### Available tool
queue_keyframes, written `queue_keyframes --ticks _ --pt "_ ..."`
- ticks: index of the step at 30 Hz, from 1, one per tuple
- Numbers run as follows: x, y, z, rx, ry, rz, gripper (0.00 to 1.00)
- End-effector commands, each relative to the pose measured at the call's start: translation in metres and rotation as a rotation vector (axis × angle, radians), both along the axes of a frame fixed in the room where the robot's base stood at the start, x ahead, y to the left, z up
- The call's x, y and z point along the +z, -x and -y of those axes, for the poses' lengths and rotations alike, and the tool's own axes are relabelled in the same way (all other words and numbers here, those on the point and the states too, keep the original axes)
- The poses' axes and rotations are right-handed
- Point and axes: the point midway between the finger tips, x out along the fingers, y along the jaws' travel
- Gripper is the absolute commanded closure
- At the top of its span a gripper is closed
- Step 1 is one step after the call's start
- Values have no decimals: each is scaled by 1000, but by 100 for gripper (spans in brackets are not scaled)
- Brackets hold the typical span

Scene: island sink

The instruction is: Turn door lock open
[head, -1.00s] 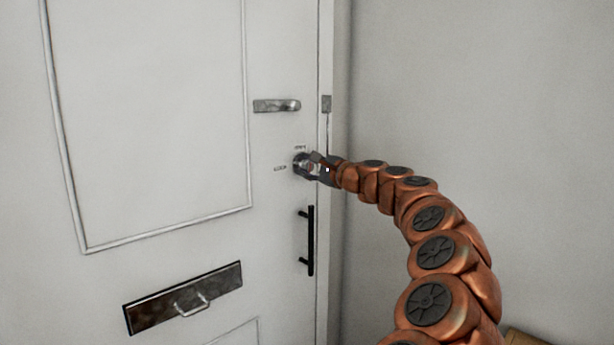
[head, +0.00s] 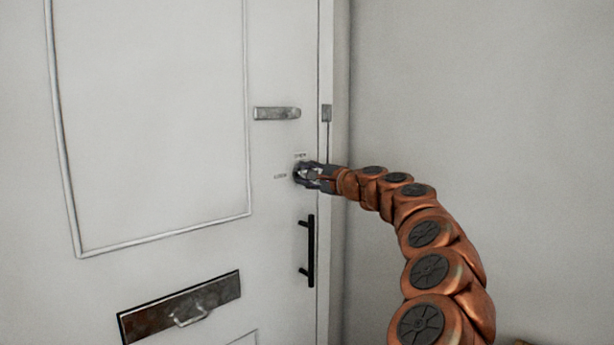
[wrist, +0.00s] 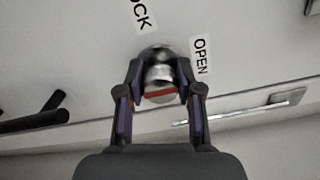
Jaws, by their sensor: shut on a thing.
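The door lock is a round silver knob (wrist: 160,82) with a red stripe across its face, on the white door (head: 150,120). In the wrist view my gripper (wrist: 160,92) has its two dark fingers on either side of the knob, shut on it. An "OPEN" label (wrist: 200,57) is right of the knob there, and a partly cut-off "LOCK" label (wrist: 140,14) is above it to the left. In the head view my gripper (head: 306,173) covers most of the knob, and the small labels beside it are hard to read.
A metal latch (head: 277,113) sits above the lock. A black bar handle (head: 310,250) is just below it, close to my gripper. A metal letter plate (head: 180,306) is lower left. The grey wall (head: 480,110) leaves free room on the right.

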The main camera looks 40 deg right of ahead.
Motion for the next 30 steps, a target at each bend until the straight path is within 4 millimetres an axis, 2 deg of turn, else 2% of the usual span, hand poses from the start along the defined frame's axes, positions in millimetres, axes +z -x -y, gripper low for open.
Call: queue_keyframes --ticks 1,2,9,20,26,30 --pt "-1 -1 -1 2 1 -1 99" --pt "-1 -1 -1 2 1 -1 64" --pt "0 0 -1 1 0 -1 39" --pt "0 2 0 1 -1 0 39" --pt "1 19 0 0 -1 2 39" --pt "1 38 -1 1 -1 0 39"
